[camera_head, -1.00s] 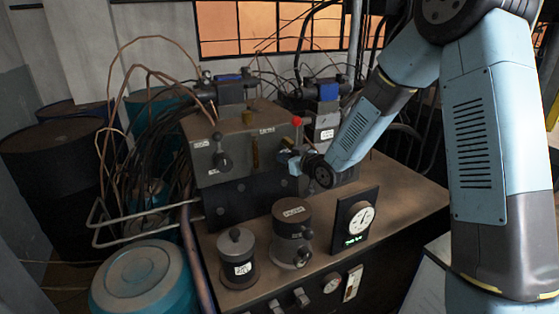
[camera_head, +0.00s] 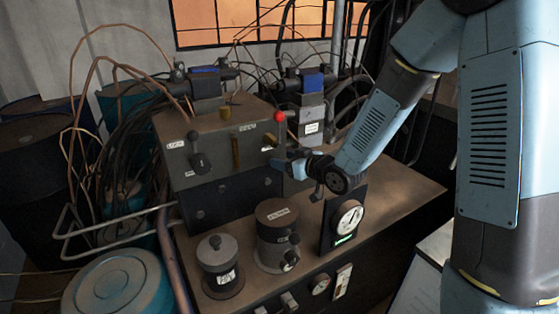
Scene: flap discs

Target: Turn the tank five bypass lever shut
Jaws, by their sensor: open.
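A grey-brown valve box (camera_head: 218,140) stands on the bench and carries small white labels too small to read. A lever with a red knob (camera_head: 279,117) stands upright at its right front corner. I cannot tell by label which is the tank five bypass lever. My gripper (camera_head: 279,163) is open just below the red knob, in front of the box's right end. Its fingertips are small and dark, and whether they touch the lever is unclear.
Two dark cylinders, one shorter (camera_head: 220,267) and one taller (camera_head: 277,236), stand at the bench front beside a dial gauge (camera_head: 347,217). A teal drum (camera_head: 118,287) and looping cables (camera_head: 118,150) are at left. The bench (camera_head: 395,199) is clear at right.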

